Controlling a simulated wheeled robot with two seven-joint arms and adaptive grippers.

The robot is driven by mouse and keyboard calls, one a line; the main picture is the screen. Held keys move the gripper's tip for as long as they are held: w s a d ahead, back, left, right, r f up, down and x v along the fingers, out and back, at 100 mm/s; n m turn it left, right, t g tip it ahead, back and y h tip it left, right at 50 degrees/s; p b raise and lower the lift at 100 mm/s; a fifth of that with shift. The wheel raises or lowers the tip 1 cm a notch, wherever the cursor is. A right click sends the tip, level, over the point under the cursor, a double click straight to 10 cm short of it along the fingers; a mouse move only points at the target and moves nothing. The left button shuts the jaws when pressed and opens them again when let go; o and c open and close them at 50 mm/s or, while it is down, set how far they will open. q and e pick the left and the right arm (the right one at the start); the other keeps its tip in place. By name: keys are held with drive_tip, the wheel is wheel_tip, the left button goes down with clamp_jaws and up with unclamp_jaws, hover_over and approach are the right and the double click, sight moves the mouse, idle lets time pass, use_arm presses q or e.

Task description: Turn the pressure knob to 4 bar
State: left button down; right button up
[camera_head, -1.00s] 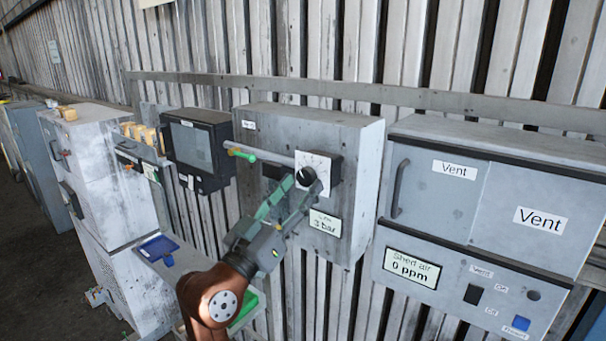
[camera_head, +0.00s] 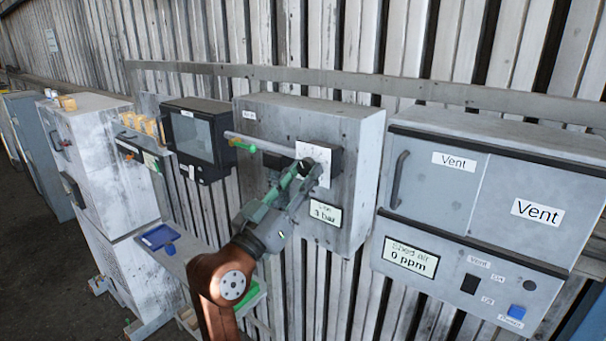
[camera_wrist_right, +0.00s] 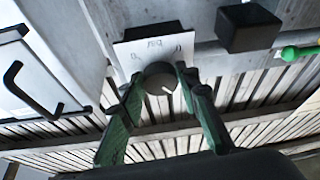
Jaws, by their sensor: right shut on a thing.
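The pressure knob (camera_wrist_right: 160,77) is round and dark with a pale pointer line, in front of a white dial plate (camera_head: 313,154) on a grey wall box (camera_head: 352,130). A display below the plate (camera_head: 325,212) reads 3 bar. My right gripper (camera_head: 301,172) reaches up to the knob from below left and partly hides it in the head view. In the right wrist view its two green fingers (camera_wrist_right: 158,84) stand on either side of the knob, shut on it. My left gripper is in neither view.
A grey rod with a green end (camera_head: 242,145) and a dark block (camera_wrist_right: 247,27) are close by on the same box. A Vent cabinet with a handle (camera_head: 399,180) stands to the right. A screen (camera_head: 195,138) and a shelf with a blue tray (camera_head: 160,237) are to the left.

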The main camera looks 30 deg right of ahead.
drive_tip(key=shift+c, duration=0.9)
drive_tip(key=shift+f+m+b, duration=0.1)
drive_tip(key=shift+m+b, duration=0.2)
drive_tip(key=shift+b, duration=0.15)
drive_tip(key=m+g+b, duration=0.1)
drive_tip(key=m+b, duration=0.1)
drive_tip(key=b, duration=0.1)
drive_tip(key=m+g+h+b, duration=0.1)
drive_tip(key=m+b, duration=0.2)
drive_tip(key=shift+w+g+b, duration=0.15)
drive_tip(key=shift+g+b, duration=0.2)
drive_tip(key=shift+g, duration=0.05)
drive_tip(key=shift+a+m+g+b, duration=0.1)
drive_tip(key=shift+m+g+b, duration=1)
drive_tip(key=shift+m, duration=1)
drive_tip(key=shift+w, duration=0.1)
drive_tip(key=o, duration=1.1)
drive_tip(key=shift+o, duration=0.2)
drive_tip(key=v, duration=1.2)
